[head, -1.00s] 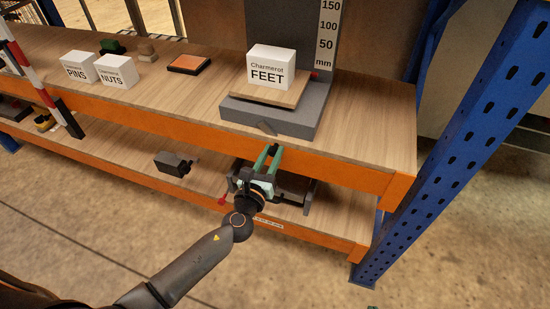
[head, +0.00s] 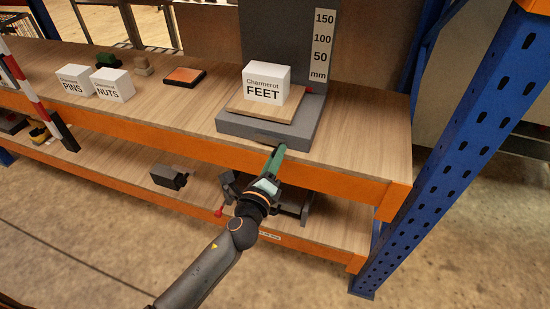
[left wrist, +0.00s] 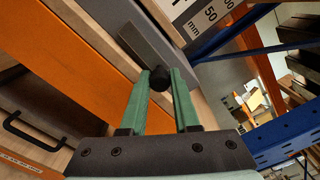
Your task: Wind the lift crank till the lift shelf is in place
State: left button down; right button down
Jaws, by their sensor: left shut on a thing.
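The lift shelf (head: 243,104) is a wooden board low over a grey base (head: 240,127), below the 50 mark of the height scale (head: 321,46). A white box marked FEET (head: 265,85) stands on it. The lift crank (left wrist: 143,47) is a grey bar with a round black knob (left wrist: 159,79), at the base's front in the left wrist view. My left gripper (head: 278,150) has its green fingers shut on that knob; the left wrist view shows the fingers (left wrist: 160,82) on both sides of it. In the head view the gripper hides the knob. My right gripper is not in view.
The orange shelf beam (head: 215,139) runs just below the crank. White PINS (head: 75,83) and NUTS (head: 112,86) boxes and an orange-topped pad (head: 184,77) lie left. A blue rack post (head: 455,150) stands right. A dark block (head: 169,177) is on the lower shelf.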

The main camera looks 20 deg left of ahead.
pick_arm(q)
jog(key=shift+r+n, duration=0.3)
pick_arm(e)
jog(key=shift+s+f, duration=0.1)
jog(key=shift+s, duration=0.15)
pick_arm(q)
jog(key=c, duration=0.7)
grip_release()
jog(key=shift+o, duration=0.2)
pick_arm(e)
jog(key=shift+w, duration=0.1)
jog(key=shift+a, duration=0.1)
pick_arm(q)
jog(key=s+b, duration=0.2)
jog(key=s, duration=1)
jog(key=shift+s+a, duration=0.2)
jog(key=shift+s, duration=0.1)
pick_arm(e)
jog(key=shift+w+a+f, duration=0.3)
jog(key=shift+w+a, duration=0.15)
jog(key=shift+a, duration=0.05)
